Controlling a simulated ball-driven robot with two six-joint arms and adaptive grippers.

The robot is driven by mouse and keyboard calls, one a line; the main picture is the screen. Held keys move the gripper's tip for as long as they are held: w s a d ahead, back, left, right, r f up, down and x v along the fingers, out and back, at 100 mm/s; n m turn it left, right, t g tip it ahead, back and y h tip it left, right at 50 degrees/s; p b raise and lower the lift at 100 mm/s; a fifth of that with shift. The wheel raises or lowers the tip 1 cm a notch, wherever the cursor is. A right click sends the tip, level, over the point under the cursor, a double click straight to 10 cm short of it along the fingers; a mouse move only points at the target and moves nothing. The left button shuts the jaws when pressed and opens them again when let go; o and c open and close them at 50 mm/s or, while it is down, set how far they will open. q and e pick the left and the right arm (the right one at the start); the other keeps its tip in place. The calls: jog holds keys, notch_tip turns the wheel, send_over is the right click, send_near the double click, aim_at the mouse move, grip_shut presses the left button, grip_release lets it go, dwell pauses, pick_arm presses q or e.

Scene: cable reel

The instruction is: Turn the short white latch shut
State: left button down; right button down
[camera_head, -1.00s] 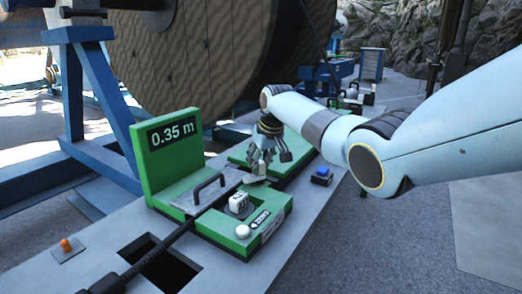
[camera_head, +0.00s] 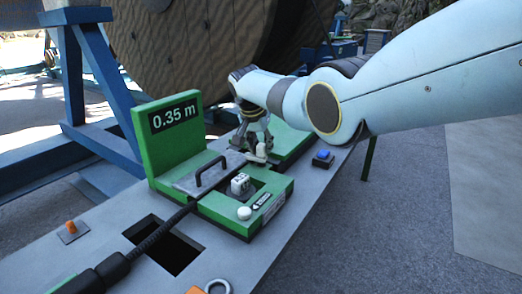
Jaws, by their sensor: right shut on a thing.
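The green cable station (camera_head: 270,209) stands on the grey bench, with a metal plate (camera_head: 188,184) and black handle (camera_head: 209,170) across it. A white block (camera_head: 240,184) with dark marks sits in its recess, and a round white knob (camera_head: 244,213) is on its front corner. My right gripper (camera_head: 258,156) is low at the far end of the plate, shut on a small pale piece. This appears to be the short white latch, mostly hidden by the fingers, so its angle cannot be told. My left gripper is not in view.
A black cable (camera_head: 158,235) runs from the plate to the front left over a dark opening (camera_head: 185,262). A green panel (camera_head: 176,118) reading "0.35 m" stands behind. A blue button (camera_head: 322,155) lies to the right, an orange one (camera_head: 71,227) to the left.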

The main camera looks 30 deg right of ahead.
jog(key=shift+m+g+b, duration=0.4)
jog(key=shift+m+b, duration=0.4)
jog(key=shift+m, duration=0.2)
jog(key=c, duration=1)
grip_release()
jog(key=shift+c, duration=0.2)
jog(key=v, duration=1.2)
jog(key=shift+a, duration=0.25)
jog(key=shift+w+f, duration=0.1)
